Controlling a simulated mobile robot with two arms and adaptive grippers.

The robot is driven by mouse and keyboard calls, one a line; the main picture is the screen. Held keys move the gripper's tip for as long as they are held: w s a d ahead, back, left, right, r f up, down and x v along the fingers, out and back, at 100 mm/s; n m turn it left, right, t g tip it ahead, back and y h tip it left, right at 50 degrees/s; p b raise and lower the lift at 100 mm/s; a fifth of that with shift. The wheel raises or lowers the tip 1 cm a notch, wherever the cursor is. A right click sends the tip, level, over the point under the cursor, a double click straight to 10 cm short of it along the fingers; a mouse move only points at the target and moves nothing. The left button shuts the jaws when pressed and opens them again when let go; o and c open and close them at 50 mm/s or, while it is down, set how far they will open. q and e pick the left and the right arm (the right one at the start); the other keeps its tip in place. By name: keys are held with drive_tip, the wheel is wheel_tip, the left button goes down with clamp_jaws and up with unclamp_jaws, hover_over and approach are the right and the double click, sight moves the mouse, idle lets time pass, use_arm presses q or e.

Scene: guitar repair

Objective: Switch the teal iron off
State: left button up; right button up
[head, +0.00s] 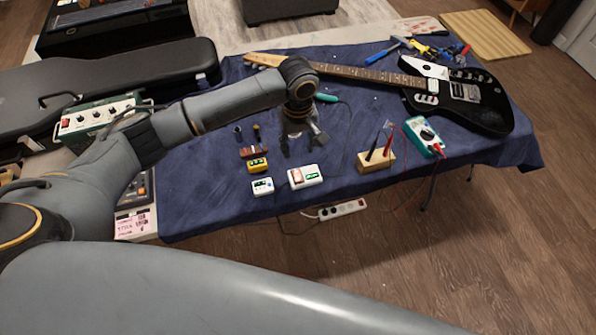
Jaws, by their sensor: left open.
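A teal handle (326,97), which looks like the teal iron, lies on the blue cloth just right of my left wrist. A dark cable curves away from it. My wrist hides part of it, and I cannot make out its switch. My left gripper (302,146) points down over the cloth, open and empty, below and left of the handle in the picture. My right gripper is not in view.
A white device (306,176), a small white meter (262,186) and a yellow box (258,165) stand near the front edge. A wooden block (376,162), a teal multimeter (424,137) and a black guitar (470,105) are to the right. A power strip (342,210) lies below the table edge.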

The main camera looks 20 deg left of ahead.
sight(298, 177)
use_arm(q)
wheel_tip(298, 177, down, 14)
drive_tip(key=shift+r+p, duration=0.15)
drive_tip(key=shift+p, duration=0.5)
